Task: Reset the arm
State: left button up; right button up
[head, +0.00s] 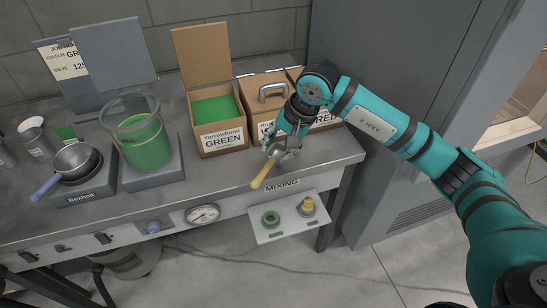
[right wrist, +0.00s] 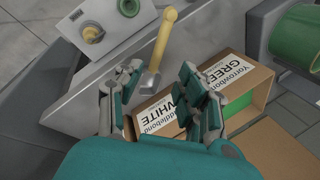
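My right arm, marked ARM R, reaches in from the right in the head view. Its gripper (head: 284,152) points down above the bench's front edge, in front of the WHITE box. In the right wrist view the gripper's (right wrist: 158,75) fingers stand apart, with a visible gap. A tool with a yellow handle (head: 264,172) and a metal end lies at the fingertips, its handle pointing out past the bench edge. Its handle also shows in the right wrist view (right wrist: 163,38), where the fingers look clear of it. My left gripper is not in view.
The GREEN box (head: 218,138) stands open, left of the WHITE box (head: 262,92); a RED box is partly hidden behind my arm. A green container (head: 142,140), a pan (head: 75,158) and a gauge (head: 203,214) are further left. A grey cabinet (head: 385,60) stands right.

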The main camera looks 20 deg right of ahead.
jog(key=shift+s+d+r, duration=0.1)
jog(key=shift+s+r, duration=0.05)
jog(key=shift+r, duration=0.35)
dwell(0.9)
